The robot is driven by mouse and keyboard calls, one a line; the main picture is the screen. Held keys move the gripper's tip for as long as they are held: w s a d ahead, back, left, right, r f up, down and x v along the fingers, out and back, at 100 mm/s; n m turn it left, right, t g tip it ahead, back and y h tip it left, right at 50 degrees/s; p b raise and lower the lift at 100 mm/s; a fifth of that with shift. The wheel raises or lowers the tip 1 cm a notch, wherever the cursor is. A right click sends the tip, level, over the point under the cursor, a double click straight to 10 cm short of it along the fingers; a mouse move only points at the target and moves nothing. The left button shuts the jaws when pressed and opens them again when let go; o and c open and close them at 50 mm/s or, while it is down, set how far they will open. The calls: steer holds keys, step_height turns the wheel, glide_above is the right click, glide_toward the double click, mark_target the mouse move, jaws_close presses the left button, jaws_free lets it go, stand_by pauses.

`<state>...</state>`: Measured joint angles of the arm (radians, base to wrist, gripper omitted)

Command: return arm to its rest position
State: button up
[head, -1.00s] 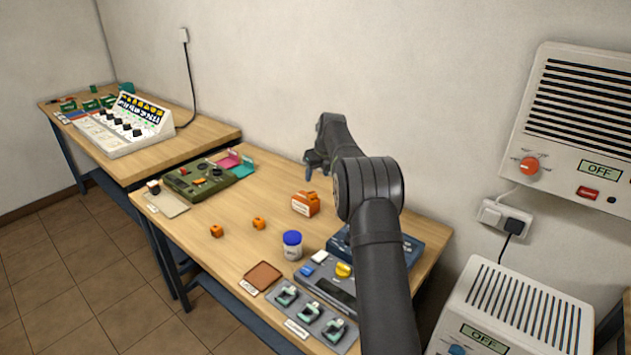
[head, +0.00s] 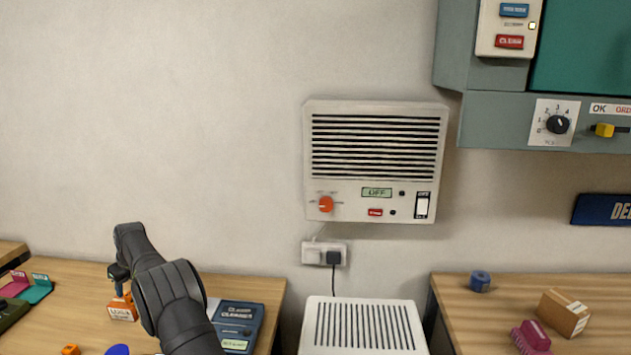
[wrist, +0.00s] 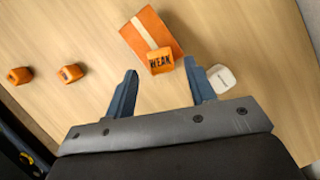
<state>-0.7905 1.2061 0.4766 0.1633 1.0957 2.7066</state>
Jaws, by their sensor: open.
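My gripper (wrist: 165,88) is open in the wrist view, with its two blue-grey fingers apart and nothing between them. An orange box with a pale stripe and a tag reading WEAK (wrist: 152,38) is on the wooden table beyond the fingertips. In the head view my arm reaches over the left table at the lower left. The orange box (head: 122,309) shows there beside the arm's end, partly hidden.
Two small orange pieces (wrist: 70,74) lie left of the gripper. A dark blue case (head: 238,320) lies right of my arm. A wall unit reading OFF (head: 375,160) hangs above a white vented unit (head: 362,325). The right table (head: 450,300) holds a cardboard box (head: 564,313).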

mark_target(129, 292)
steer(key=x, duration=0.4)
steer(key=shift+f, duration=0.2)
steer(key=shift+w+a+r, duration=0.1)
steer(key=shift+a+r, duration=0.05)
steer(key=shift+r, duration=1.8)
steer(key=shift+f, duration=0.1)
